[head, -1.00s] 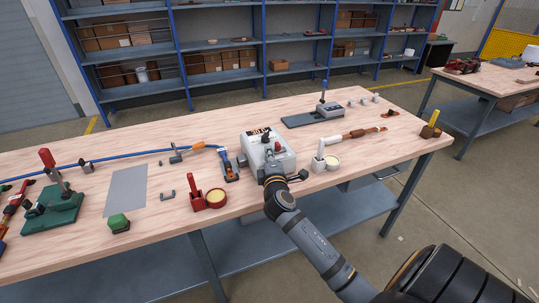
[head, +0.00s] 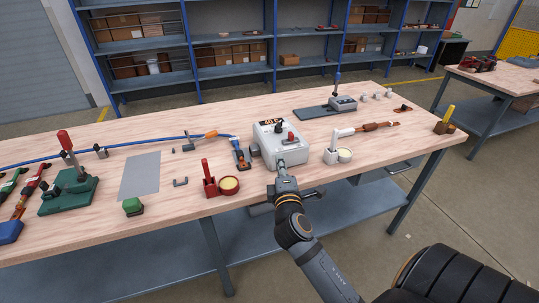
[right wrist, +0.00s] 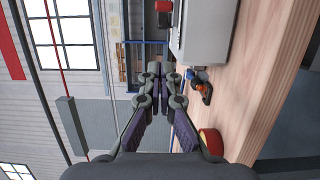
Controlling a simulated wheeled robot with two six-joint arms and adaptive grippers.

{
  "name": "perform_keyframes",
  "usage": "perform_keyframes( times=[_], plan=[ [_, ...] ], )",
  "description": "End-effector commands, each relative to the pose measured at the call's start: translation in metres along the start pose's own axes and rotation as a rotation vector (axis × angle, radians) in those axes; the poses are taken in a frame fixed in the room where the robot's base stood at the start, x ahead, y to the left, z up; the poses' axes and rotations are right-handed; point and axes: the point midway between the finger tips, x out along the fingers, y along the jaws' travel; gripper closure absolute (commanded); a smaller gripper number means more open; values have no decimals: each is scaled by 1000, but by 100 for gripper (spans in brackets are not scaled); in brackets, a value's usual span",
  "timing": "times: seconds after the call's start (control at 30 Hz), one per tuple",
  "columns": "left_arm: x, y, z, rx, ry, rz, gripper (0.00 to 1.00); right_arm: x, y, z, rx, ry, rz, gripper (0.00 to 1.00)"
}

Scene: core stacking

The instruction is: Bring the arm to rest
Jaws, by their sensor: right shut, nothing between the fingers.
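My right gripper (head: 281,167) is shut and empty, at the table's front edge just in front of the white box (head: 278,152) in the head view. The box has a small lit display and a red and a black knob on top. In the right wrist view the closed fingers (right wrist: 162,75) meet in the middle with nothing between them. The white box (right wrist: 190,35) stands above and right of them there. I cannot tell whether the fingertips touch the box. My left gripper is not in view.
The wooden table (head: 250,208) holds a red holder with a round tin (head: 229,185), a white holder (head: 331,155), a blue-handled tool (head: 240,155), a green block (head: 132,206) and a green press (head: 68,195). Open floor lies in front of the table.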

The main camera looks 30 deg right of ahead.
Motion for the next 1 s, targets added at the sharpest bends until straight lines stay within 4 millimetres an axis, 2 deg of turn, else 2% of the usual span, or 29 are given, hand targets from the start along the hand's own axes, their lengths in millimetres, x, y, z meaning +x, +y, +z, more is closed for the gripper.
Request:
perform_keyframes(
  times=[0.2,0.27,0.37,0.5,0.6,0.7,0.87,1.0],
  plan=[
    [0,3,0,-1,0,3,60,0,-1,0,5,-1,-4,100],
    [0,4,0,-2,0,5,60,-2,-8,4,44,-12,-37,100],
    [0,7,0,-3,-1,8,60,-17,-45,15,233,-71,-202,100],
    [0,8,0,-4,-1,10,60,-65,-116,23,564,-215,-541,100],
    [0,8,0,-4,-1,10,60,-105,-152,20,721,-317,-745,100],
    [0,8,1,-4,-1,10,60,-144,-176,15,828,-412,-921,100],
    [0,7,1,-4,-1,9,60,-209,-198,6,933,-565,-1176,100],
    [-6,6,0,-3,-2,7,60,-198,-247,6,927,-596,-1195,100]
  ],
)
